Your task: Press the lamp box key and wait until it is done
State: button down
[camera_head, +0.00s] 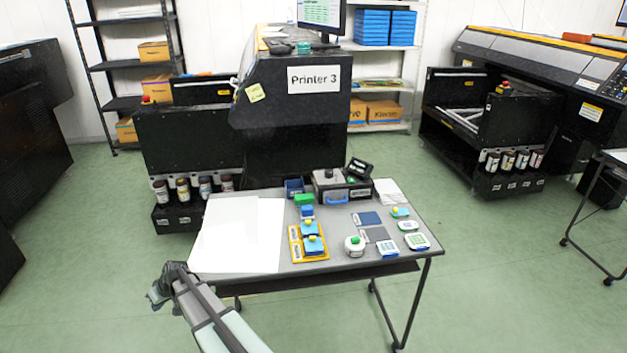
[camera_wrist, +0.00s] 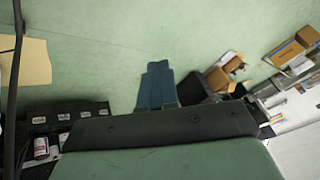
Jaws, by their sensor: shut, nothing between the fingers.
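What looks like the lamp box, a dark box with a grey top (camera_head: 330,179), stands at the back of the small grey table (camera_head: 340,262). A blue piece (camera_head: 337,200) shows on its front, and a small black display (camera_head: 360,168) is at its back right. I cannot tell which part is the key. My gripper (camera_head: 160,292) is off the table's front left corner, well away from the box. In the wrist view my gripper's fingers (camera_wrist: 157,85) are together and empty, over green floor. The box does not show in the wrist view.
A white sheet (camera_head: 238,235) covers the table's left side. Printer 3 (camera_head: 290,110) stands behind the table.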

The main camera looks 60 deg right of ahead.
jog(key=w+d+r+m+t, duration=0.1)
jog(key=w+d+r, duration=0.55)
jog(key=d, duration=0.25)
jog(key=w+d+r+m+t, duration=0.2)
jog(key=w+d+r, duration=0.45)
jog(key=d, duration=0.35)
jog(key=s+d+r, duration=0.2)
jog(key=d, duration=0.5)
jog(key=s+d+r+m+h, duration=0.1)
jog(key=s+d+r, duration=0.2)
jog(key=d, duration=0.5)
jog(key=s+d+r+m, duration=0.1)
jog(key=s+d+r, duration=0.1)
jog(key=d, duration=0.6)
jog(key=shift+s+r, duration=0.3)
jog(key=shift+s, duration=0.45)
jog(key=s+d+r+m+h, duration=0.1)
jog(key=s+d+r, duration=0.1)
jog(key=s+d, duration=0.4)
jog(key=s+d+r+m+h, duration=0.1)
jog(key=s+d+r, duration=0.2)
jog(key=d, duration=0.4)
notch_tip(320, 180, up, 9)
jog(key=m+h, duration=0.2)
jog(key=m, duration=0.1)
send_over(353, 180)
jog(key=shift+s, duration=0.15)
jog(key=shift+f, duration=0.15)
jog(key=shift+f, duration=4.2)
